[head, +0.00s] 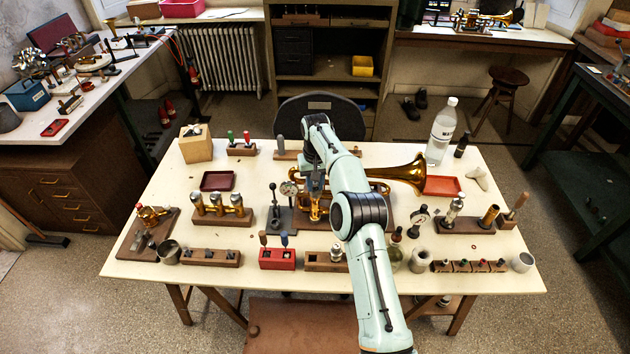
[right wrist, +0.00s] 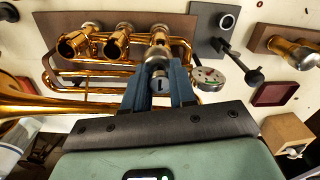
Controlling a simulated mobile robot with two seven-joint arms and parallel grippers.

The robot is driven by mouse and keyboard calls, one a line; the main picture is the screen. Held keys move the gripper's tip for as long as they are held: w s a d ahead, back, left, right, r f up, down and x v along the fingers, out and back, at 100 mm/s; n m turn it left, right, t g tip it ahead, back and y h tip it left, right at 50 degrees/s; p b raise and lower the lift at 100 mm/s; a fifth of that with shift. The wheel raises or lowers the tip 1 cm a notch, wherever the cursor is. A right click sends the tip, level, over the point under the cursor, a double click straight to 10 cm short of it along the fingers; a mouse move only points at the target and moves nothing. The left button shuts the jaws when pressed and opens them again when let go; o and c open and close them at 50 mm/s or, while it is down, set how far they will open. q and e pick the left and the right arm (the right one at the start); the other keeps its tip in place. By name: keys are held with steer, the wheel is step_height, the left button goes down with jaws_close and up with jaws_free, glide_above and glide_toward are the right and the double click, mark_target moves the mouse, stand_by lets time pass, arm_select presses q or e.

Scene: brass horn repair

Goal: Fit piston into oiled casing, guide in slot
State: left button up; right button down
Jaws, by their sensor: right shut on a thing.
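The brass horn (head: 405,174) lies on its board in the middle of the table, its bell to the right. In the right wrist view two of its casings stand open-topped: one at the left (right wrist: 73,45) and a middle casing (right wrist: 117,43). My right gripper (head: 314,186) is above the horn and is shut on the silver piston (right wrist: 158,64), between its blue fingers in the right wrist view. The piston lines up with the third casing (right wrist: 158,38). I cannot tell whether it is inside the casing or just above it. The guide and slot are not discernible. My left gripper is not in view.
A dial gauge (right wrist: 208,78) stands close beside my right fingers, with a dark stand (right wrist: 228,22) near it. A wooden block with brass cylinders (head: 222,212) is to the left. A clear bottle (head: 441,130) stands at the back right.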

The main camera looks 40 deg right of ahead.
steer(key=shift+f, duration=0.95)
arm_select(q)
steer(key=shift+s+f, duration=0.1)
arm_select(e)
steer(key=c, duration=0.8)
jaws_free()
steer(key=shift+c, duration=0.2)
